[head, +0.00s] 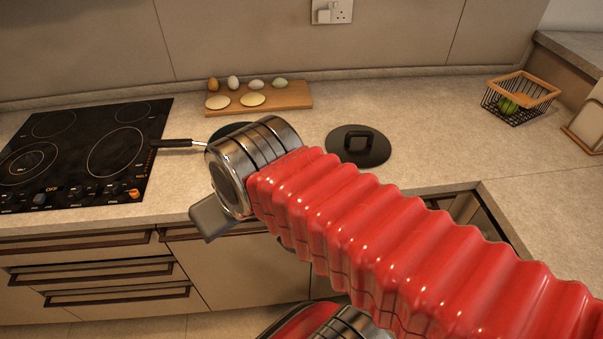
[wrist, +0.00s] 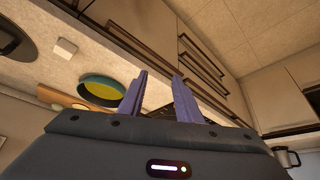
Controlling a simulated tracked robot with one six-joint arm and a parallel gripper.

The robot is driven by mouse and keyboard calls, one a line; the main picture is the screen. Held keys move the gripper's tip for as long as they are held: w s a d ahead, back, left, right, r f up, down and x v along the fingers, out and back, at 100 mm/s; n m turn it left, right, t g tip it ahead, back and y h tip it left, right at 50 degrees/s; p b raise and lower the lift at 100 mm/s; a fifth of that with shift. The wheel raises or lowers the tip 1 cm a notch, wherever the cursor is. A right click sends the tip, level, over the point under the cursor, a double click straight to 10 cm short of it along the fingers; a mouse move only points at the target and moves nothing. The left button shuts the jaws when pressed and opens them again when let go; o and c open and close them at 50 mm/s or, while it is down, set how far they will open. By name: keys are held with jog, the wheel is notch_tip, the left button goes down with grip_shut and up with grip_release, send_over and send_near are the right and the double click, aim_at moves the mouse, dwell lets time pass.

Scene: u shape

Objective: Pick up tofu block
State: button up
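A small white block, which looks like the tofu block (wrist: 67,46), lies on the worktop in the wrist view, between the pan and the black lid. I cannot make it out in the head view, where my arm covers part of the worktop. My gripper (wrist: 160,74) is open, with two purple fingers apart and nothing between them. It is away from the block, which sits to the upper left of the fingers. In the head view the fingers are hidden.
A pan (wrist: 100,90) stands near the block; its handle (head: 172,143) reaches over the black hob (head: 85,155). A black lid (head: 358,146) lies right of my arm. Behind is a wooden board (head: 272,97) with eggs. A wire basket (head: 520,98) stands right. Drawers (head: 105,270) line the front.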

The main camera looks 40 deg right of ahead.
jog(key=shift+o, duration=0.2)
jog(key=o, duration=0.3)
jog(key=shift+w+d, duration=0.2)
jog(key=shift+d, duration=0.1)
jog(key=o, duration=0.4)
jog(key=w+d+m, duration=0.1)
jog(key=d, duration=0.2)
jog(key=w+d+m+h, duration=0.1)
jog(key=w+d, duration=0.1)
jog(key=d, duration=0.1)
jog(key=w+d+m, duration=0.1)
jog(key=d, duration=0.1)
jog(key=shift+w+d+m+g+h, duration=0.15)
jog(key=shift+d+m+g+h, duration=0.15)
jog(key=shift+d+m+g, duration=0.1)
jog(key=d+m, duration=0.1)
jog(key=d, duration=0.3)
jog(key=d+f+m+g, duration=0.1)
jog(key=d, duration=0.4)
jog(key=w+d+m+h, duration=0.1)
jog(key=d+m, duration=0.1)
jog(key=d, duration=0.2)
jog(key=shift+w+d+f, duration=0.1)
jog(key=shift+d+f, duration=0.25)
jog(key=shift+f, duration=0.05)
jog(key=shift+f, duration=0.1)
jog(key=x, duration=0.8)
jog(key=shift+d, duration=0.1)
jog(key=shift+f, duration=0.15)
